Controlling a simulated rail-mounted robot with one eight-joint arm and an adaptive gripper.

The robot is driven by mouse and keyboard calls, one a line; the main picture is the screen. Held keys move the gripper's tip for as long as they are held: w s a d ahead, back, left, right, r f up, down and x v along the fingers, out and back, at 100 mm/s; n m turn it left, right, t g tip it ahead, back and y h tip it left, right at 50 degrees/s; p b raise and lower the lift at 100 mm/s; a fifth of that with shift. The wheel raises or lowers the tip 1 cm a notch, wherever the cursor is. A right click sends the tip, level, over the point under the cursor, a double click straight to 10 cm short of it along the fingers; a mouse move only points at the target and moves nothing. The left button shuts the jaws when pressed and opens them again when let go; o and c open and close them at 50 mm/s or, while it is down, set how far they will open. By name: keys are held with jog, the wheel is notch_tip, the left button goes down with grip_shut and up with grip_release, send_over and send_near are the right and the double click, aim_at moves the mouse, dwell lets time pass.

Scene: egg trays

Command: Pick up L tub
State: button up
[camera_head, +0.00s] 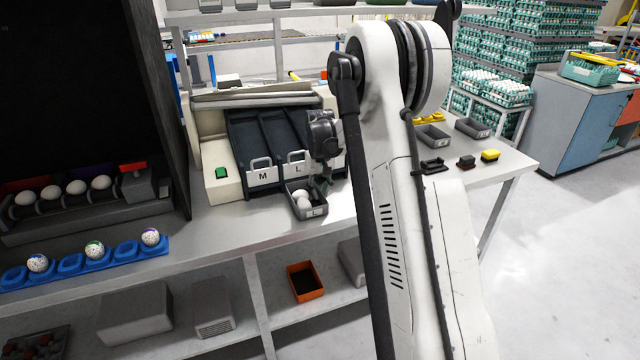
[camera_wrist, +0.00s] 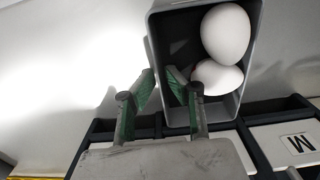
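The L tub (camera_head: 318,211) is a small grey open box on the bench, in front of the chute marked L. It holds two white eggs, and I see them clearly in the wrist view, where the tub (camera_wrist: 246,12) fills the top middle. My gripper (camera_head: 322,180) is over the tub's back right side in the head view. In the wrist view my gripper (camera_wrist: 162,72) has one green-padded finger outside the tub wall and one inside it. The tips are close together and appear shut on that wall. The exact contact is partly hidden.
The sorter's dark chutes (camera_head: 262,140) with white M and L plates stand right behind the tub. Blue egg holders (camera_head: 70,265) are at left. Other grey tubs (camera_head: 433,136) and small black and yellow items are at right. Bare bench lies in front.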

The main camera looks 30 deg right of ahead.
jog(key=shift+f, duration=0.25)
jog(key=shift+c, duration=0.4)
grip_shut()
